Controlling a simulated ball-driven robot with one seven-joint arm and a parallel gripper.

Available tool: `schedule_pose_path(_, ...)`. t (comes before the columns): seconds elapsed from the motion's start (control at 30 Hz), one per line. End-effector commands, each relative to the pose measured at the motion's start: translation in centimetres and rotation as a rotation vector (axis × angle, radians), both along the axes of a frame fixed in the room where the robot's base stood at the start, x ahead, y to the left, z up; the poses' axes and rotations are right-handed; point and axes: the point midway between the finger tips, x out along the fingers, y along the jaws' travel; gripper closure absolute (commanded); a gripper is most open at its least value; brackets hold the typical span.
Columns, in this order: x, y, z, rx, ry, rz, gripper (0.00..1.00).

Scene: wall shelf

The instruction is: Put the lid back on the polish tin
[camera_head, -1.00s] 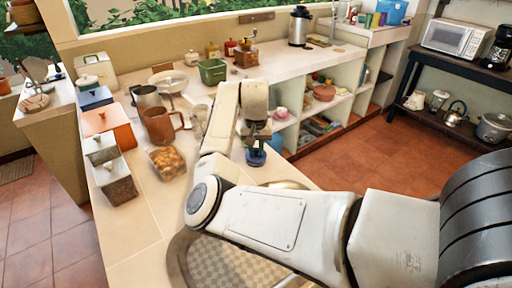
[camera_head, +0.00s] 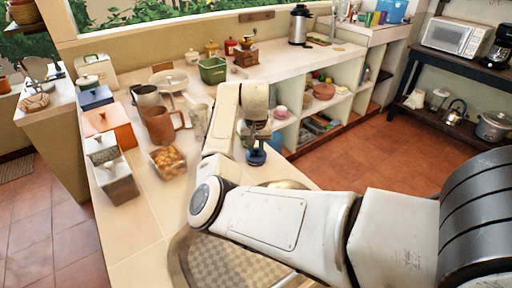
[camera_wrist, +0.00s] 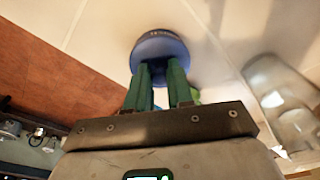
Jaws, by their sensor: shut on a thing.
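My gripper (camera_head: 257,148) points down over the front part of the pale counter, near its right edge. It is shut on a blue round lid (camera_head: 256,158). In the wrist view the green fingers (camera_wrist: 160,80) close on the lid (camera_wrist: 160,45), which shows a dark blue disc with small yellowish lettering on its rim. I cannot tell the gap between the lid and the counter. I cannot make out the open tin; a small green-blue patch (camera_wrist: 194,95) beside the right finger is too hidden to name.
A brown pitcher (camera_head: 160,126), a glass mug (camera_head: 200,118), and a container of orange-brown food (camera_head: 168,160) stand left of my arm. Lidded canisters (camera_head: 116,183) line the left edge. A sink (camera_head: 215,262) lies in front. Open shelves (camera_head: 322,108) are at right.

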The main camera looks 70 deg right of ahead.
Motion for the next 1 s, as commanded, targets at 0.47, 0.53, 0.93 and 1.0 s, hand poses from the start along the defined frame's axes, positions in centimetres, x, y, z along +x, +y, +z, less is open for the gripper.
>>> schedule_pose_path(0.47,0.00,0.01,-0.01,0.000,0.000,0.000,0.52)
schedule_pose_path(0.53,0.00,0.01,-0.01,0.000,0.000,0.000,0.49)
schedule_pose_path(0.93,0.00,0.01,-0.01,0.000,0.000,0.000,0.23)
schedule_pose_path(1.0,0.00,0.01,-0.01,0.000,0.000,0.000,0.23)
